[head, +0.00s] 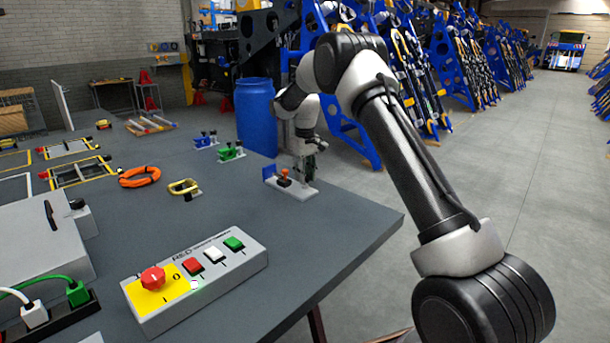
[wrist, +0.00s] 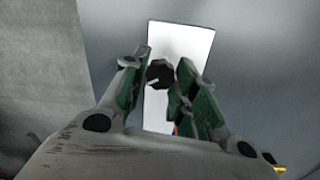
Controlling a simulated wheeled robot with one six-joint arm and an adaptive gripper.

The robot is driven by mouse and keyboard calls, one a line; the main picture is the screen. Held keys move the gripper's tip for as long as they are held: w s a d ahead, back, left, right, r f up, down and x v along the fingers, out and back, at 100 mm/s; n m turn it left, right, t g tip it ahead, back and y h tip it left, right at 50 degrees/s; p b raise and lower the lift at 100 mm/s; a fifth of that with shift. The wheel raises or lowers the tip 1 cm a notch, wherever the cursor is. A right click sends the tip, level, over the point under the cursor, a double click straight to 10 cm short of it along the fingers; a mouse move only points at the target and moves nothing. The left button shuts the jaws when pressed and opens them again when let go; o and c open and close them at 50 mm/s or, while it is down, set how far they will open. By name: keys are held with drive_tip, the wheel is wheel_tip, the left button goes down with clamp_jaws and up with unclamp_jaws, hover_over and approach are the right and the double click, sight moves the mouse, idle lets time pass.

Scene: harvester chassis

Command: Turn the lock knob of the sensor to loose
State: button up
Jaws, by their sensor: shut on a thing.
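The sensor stands on a small white base plate (head: 303,193) near the far right edge of the grey table, with an orange part (head: 285,178) and a blue part on it. The white plate also shows in the wrist view (wrist: 185,38). A round black lock knob (wrist: 160,73) with a pale pointer mark sits over the plate, between my fingertips. My gripper (wrist: 162,76) points down and is shut on the knob, with a green-padded finger on each side. In the head view, my gripper (head: 305,168) is above the plate's right part, and the knob is hidden there.
A blue barrel (head: 257,115) stands close behind the sensor. Green (head: 230,152) and blue clamp-like pieces, a yellow ring-shaped piece (head: 184,187) and an orange coil (head: 139,177) lie to the left. A button box (head: 200,278) is in front. The table between is clear.

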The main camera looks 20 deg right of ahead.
drive_tip(key=n, duration=0.5)
drive_tip(key=shift+n, duration=0.3)
drive_tip(key=n, duration=0.5)
drive_tip(key=shift+r, duration=0.1)
drive_tip(key=shift+n, duration=0.3)
drive_tip(key=o, duration=1)
wheel_tip(320, 180, up, 12)
drive_tip(key=shift+f, duration=0.1)
